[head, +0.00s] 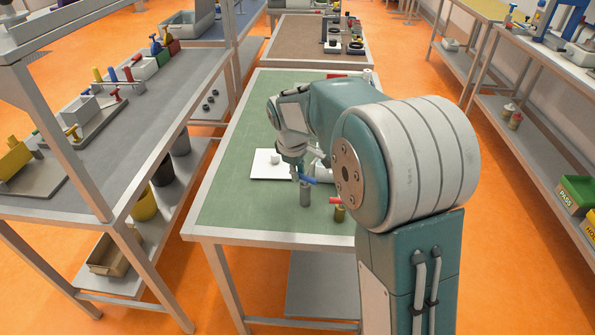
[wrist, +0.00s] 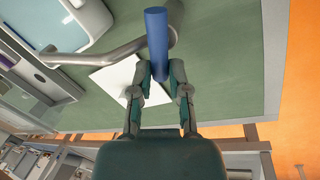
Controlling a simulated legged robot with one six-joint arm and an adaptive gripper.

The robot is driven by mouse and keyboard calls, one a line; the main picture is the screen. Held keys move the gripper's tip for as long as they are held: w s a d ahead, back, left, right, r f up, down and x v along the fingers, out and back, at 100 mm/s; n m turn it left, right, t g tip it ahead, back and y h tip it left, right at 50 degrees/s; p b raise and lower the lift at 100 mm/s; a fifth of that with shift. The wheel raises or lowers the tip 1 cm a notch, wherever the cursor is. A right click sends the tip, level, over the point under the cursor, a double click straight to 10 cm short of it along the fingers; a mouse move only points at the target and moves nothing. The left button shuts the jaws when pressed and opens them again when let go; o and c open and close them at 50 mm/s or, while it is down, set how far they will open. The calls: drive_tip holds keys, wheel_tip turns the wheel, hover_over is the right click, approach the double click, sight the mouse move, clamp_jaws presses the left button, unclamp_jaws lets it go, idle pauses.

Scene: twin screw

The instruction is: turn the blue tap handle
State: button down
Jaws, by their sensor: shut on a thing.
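The blue tap handle (head: 308,180) shows in the head view as a short blue bar on top of a grey upright post (head: 305,194) on the green table. In the wrist view the blue handle (wrist: 157,40) is a thick blue bar. My gripper (wrist: 159,72) has its two fingers against either side of the bar's near end. In the head view my gripper (head: 297,173) is small, beside the handle, and its fingers are hard to make out.
A red handle (head: 340,200) on a brass-coloured post (head: 340,214) stands just right of the blue one. A white plate (head: 262,171) with a small white piece lies to the left. The green table top (head: 235,205) is clear at front left.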

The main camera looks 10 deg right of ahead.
drive_tip(key=c, duration=0.6)
unclamp_jaws()
wheel_tip(320, 180, up, 12)
drive_tip(key=s+a, duration=0.1)
drive_tip(key=shift+s+a+f, duration=0.25)
drive_tip(key=shift+a, duration=0.15)
